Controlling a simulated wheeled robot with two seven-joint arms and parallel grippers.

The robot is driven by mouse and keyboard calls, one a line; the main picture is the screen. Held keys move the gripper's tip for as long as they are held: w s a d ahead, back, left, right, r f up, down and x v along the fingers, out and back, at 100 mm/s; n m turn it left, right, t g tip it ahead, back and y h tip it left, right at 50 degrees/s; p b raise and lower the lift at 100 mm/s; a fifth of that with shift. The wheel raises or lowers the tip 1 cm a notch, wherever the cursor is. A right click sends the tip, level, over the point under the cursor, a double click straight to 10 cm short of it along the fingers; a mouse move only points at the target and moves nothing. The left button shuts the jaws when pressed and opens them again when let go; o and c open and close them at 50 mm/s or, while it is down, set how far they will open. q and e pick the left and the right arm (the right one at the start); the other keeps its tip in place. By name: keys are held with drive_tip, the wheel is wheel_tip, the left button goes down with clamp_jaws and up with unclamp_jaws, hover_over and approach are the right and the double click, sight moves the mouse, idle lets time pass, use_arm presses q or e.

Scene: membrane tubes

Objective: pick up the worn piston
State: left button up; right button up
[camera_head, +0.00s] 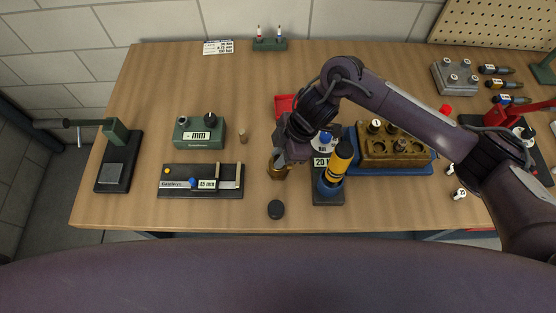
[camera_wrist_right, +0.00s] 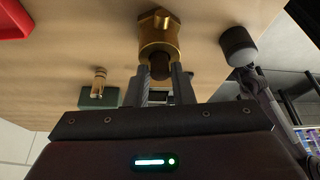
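A brass fitting (camera_head: 277,171) stands on the table near the front middle. It fills the top centre of the right wrist view (camera_wrist_right: 158,36), and a dark stub (camera_wrist_right: 160,71) sticks out of its end. The stub may be the worn piston; no label shows this. My right gripper (camera_head: 285,157) is at the fitting, pointing down. In the wrist view its two fingers (camera_wrist_right: 161,80) stand on either side of the stub. I cannot tell whether they touch it. My left gripper is not in view.
A black cap (camera_head: 275,209) lies in front of the fitting. A yellow and black tool (camera_head: 338,166) stands close to its right, before a brass block (camera_head: 390,152). A measuring board (camera_head: 201,193) lies to the left. A red tray (camera_head: 284,104) is behind.

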clamp_jaws()
drive_tip(key=shift+r, duration=0.1)
